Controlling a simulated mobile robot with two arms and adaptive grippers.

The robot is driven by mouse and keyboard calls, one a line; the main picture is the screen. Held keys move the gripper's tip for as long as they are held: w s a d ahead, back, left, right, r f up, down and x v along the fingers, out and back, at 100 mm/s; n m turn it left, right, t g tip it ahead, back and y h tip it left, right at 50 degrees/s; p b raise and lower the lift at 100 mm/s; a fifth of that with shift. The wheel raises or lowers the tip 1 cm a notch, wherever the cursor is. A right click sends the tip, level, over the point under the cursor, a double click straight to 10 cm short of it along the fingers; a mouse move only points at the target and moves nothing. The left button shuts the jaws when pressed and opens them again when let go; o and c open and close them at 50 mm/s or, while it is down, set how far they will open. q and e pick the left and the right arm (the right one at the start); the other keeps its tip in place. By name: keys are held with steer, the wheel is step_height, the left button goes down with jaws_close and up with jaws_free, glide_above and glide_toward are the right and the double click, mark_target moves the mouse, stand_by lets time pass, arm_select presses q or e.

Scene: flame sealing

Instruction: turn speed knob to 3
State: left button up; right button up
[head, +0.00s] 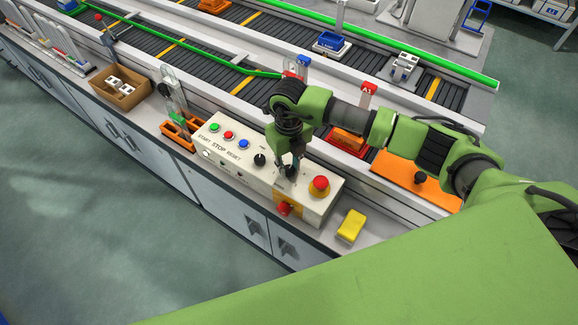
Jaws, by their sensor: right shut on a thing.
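The white control box (230,168) stands on the bench at the centre of the head view. A black knob (260,159) on its top is free and uncovered. My right gripper (291,169) points down over the box top, just right of that knob. It is shut on a small dark knob, apparently the speed knob, which is mostly hidden by the fingers. The scale, label and pointer of this knob cannot be read. My left gripper is not in view.
A red emergency button (320,184) sits close right of the gripper. A red switch (284,208) is on the front face. START, STOP and RESET buttons (228,135) are at left. A yellow block (351,226) and an orange plate (415,181) lie to the right. A conveyor (185,60) runs behind.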

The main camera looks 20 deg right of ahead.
mark_target(289, 169)
steer(key=shift+m, duration=0.4)
steer(key=o, duration=1.1)
steer(key=shift+o, duration=0.2)
steer(key=shift+r, duration=0.1)
step_height(289, 169, up, 12)
steer(key=shift+f, duration=0.2)
